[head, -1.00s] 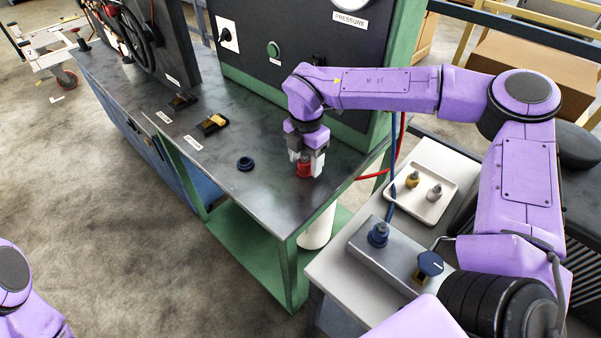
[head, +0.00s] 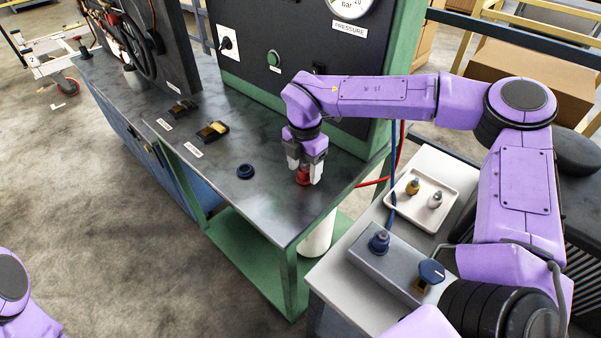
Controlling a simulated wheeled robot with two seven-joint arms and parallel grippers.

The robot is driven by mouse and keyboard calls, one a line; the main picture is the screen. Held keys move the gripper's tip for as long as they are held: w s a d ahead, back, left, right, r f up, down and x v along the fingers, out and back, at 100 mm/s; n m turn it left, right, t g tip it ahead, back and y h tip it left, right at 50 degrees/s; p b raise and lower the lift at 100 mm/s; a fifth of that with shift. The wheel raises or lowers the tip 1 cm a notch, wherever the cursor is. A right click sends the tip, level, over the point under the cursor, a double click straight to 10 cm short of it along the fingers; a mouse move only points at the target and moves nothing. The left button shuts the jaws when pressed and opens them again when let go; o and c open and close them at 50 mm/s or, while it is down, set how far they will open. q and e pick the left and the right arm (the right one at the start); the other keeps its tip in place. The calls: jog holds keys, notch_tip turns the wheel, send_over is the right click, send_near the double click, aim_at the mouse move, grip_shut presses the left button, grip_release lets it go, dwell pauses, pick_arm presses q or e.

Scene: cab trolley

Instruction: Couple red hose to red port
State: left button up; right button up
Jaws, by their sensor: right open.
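My right gripper (head: 304,176) points down over the bench top, its grey fingers open on either side of a red fitting (head: 303,178). The fitting stands at the bench surface near the right edge. The fingers partly hide it, so I cannot tell whether it is the red port alone or a coupling seated on it. The red hose (head: 374,182) shows behind the bench's right edge; its end is not clearly visible. At lower left only part of my left arm shows, without its gripper.
A blue ring-shaped port (head: 245,171) sits left of the red fitting on the dark bench (head: 225,140). A blue hose (head: 393,175) runs to a grey box (head: 398,268) on the white side table. A white tray (head: 412,214) there holds two small fittings. The gauge panel stands behind.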

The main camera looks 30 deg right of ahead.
aim_at(305, 163)
dwell(0.3)
grip_shut()
jog(key=shift+r+p, duration=2.15)
jog(key=shift+r, duration=0.9)
